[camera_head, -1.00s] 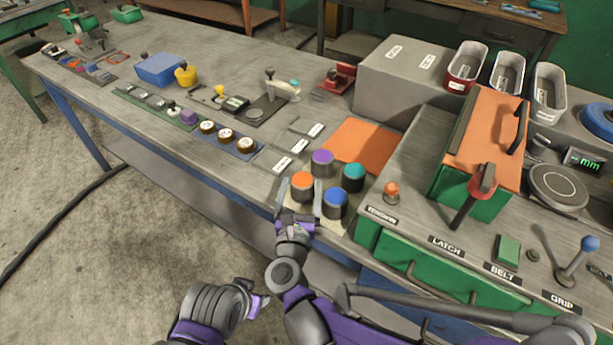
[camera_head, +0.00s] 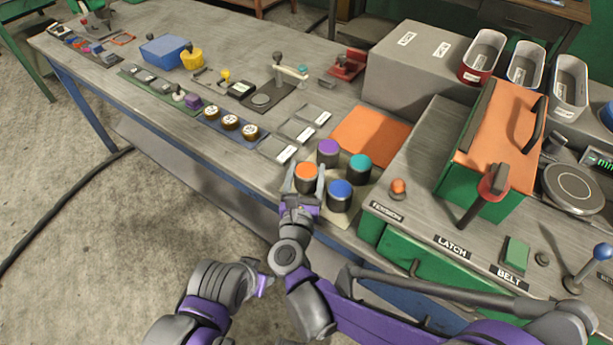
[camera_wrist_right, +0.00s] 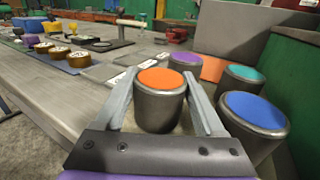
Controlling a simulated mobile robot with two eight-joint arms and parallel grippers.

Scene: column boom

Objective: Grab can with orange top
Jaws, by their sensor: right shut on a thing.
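The can with the orange top (camera_head: 306,179) stands upright on a pale mat (camera_head: 333,218) near the table's front edge. My right gripper (camera_head: 305,187) has one finger on each side of this can and is shut on it. In the right wrist view the orange-topped can (camera_wrist_right: 160,102) sits between the two grey fingers. Purple-topped (camera_head: 328,151), teal-topped (camera_head: 359,168) and blue-topped (camera_head: 341,196) cans stand close by. My left gripper (camera_head: 263,284) is low in front of the table; its jaws are too unclear to read.
The blue-topped can (camera_wrist_right: 256,118) is close beside the right finger in the wrist view. An orange square (camera_head: 372,136) lies behind the cans. A green box with an orange lid (camera_head: 500,130) and a labelled panel with an orange knob (camera_head: 398,187) stand to the right.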

